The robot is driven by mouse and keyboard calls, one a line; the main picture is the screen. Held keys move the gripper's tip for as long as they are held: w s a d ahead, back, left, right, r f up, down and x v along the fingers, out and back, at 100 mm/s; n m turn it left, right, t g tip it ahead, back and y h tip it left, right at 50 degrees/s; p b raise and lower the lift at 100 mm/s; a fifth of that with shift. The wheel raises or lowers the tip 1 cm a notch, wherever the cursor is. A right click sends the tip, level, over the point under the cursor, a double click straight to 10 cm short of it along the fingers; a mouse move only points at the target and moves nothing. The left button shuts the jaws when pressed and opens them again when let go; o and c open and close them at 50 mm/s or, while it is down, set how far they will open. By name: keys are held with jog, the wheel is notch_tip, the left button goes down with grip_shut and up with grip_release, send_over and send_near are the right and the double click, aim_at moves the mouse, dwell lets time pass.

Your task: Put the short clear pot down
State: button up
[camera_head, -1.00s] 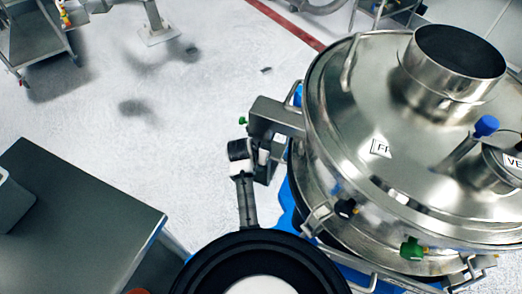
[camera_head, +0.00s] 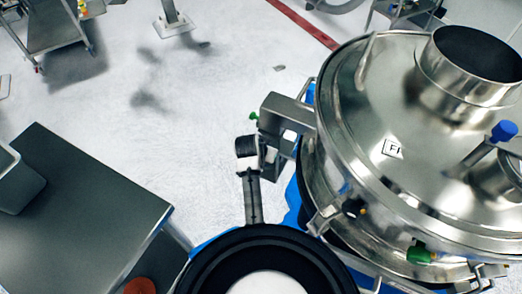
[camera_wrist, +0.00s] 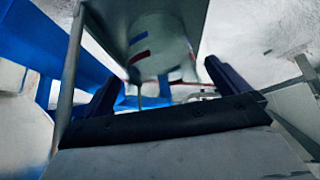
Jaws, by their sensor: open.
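I cannot make out the short clear pot in either view. In the wrist view my gripper (camera_wrist: 165,82) is open, its two dark fingers wide apart. Beyond and between the fingers is a grey, shiny curved surface (camera_wrist: 150,25) with red and blue marks. I cannot tell what it belongs to, or whether a finger touches it. My gripper cannot be made out in the head view.
The large steel sifter (camera_head: 400,185) with its round lid fills the right side. A dark grey table (camera_head: 75,220) with a grey bin (camera_head: 18,182) stands at the lower left. The pale floor (camera_head: 180,100) between them is open. A steel cart (camera_head: 55,25) stands at the upper left.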

jog(key=b+v, duration=0.1)
jog(key=v, duration=1)
jog(key=shift+r, duration=0.1)
